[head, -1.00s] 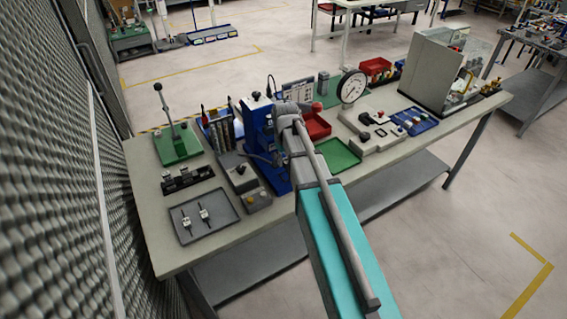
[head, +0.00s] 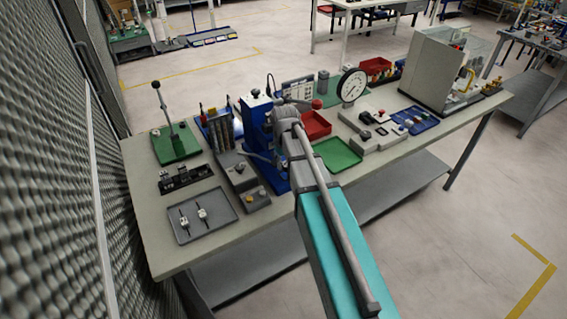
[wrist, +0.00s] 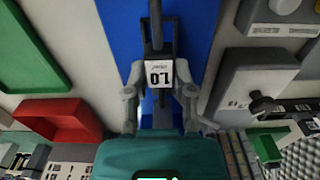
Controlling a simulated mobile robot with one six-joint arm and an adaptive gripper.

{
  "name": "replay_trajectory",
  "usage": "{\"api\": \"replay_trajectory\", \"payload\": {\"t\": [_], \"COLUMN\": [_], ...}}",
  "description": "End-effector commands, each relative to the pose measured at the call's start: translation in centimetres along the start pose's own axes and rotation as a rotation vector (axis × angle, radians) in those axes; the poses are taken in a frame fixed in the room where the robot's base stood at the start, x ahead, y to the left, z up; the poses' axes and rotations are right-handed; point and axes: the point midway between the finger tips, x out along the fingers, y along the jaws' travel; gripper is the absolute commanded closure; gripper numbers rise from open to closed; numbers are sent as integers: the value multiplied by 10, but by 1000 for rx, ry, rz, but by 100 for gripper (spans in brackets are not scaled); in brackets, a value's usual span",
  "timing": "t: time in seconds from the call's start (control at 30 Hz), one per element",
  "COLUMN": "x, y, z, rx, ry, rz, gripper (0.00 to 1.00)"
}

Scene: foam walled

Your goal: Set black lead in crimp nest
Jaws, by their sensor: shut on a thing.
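My gripper (wrist: 158,72) is shut on a piece with a white tag marked 1.0 (wrist: 159,74) in the wrist view, apparently the black lead. A dark bar-like part (wrist: 156,25) runs up from the tag; I cannot tell whether it belongs to the lead or the press. Behind it is the blue base of the press (wrist: 203,22). The blue crimp press (head: 257,122) also shows in the head view, partly covered by my arm.
A grey tray (head: 222,226) with two white-tagged leads lies at the bench's left front. A green lever tool (head: 177,145) stands behind it. A green tray (head: 338,154) and red bin (head: 317,125) sit right of the press, near a dial gauge (head: 352,86).

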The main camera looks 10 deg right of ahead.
Motion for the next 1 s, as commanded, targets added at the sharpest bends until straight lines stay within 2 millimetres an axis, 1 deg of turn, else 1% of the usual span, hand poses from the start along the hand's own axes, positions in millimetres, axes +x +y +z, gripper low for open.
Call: {"api": "replay_trajectory", "payload": {"t": [0.03, 0.3, 1.0], "x": [7, 18, 20], "y": [0, 0, -1], "z": [0, 0, 0], "rx": [0, -1, -2], "ry": [0, 0, 0], "rz": [0, 0, 0], "gripper": [100, 100, 100]}}
